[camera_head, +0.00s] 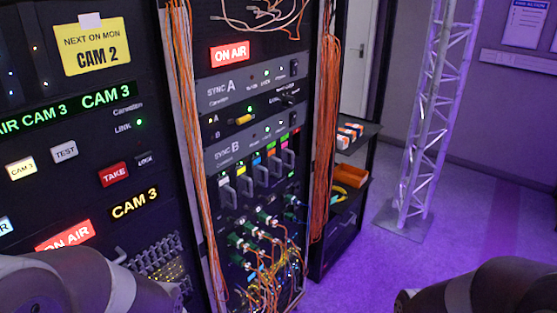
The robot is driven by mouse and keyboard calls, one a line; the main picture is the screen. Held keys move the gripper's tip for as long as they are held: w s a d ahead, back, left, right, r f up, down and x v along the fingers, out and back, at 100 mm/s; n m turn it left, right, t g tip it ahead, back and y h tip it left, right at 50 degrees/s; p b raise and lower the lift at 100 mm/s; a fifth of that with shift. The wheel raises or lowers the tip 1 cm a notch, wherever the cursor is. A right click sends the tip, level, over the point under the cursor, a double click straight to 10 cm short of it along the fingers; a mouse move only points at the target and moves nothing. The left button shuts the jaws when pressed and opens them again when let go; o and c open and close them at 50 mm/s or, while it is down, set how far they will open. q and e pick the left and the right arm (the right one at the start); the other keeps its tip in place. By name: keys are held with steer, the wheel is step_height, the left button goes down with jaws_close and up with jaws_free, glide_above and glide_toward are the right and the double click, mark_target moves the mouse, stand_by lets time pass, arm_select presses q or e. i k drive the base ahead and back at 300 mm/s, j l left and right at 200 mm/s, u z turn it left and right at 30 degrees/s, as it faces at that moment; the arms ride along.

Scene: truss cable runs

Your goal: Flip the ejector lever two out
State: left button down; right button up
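A rack (250,200) stands in the middle of the view with units labelled SYNC A (221,89) and SYNC B (221,151). Below SYNC B is a row of card modules with coloured tabs (257,160) and grey upright handles (261,175). These may be the ejector levers; I cannot tell which is lever two or whether any is flipped out. Parts of my arms show at the bottom left and bottom right corners. Neither gripper is in view.
Orange cable bundles (328,140) hang on both sides of the rack. Plugged cables (265,265) tangle below the cards. A CAM 3 panel (95,160) stands left. A shelf cart (345,205) and a lattice truss (428,130) stand right, with open floor (480,225) beyond.

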mark_target(253, 210)
steer(key=i+l+u, duration=0.1)
steer(key=i+l, duration=0.4)
steer(key=i, duration=0.15)
steer(key=i+l, duration=0.5)
steer(key=i, duration=0.15)
steer(key=u, duration=0.05)
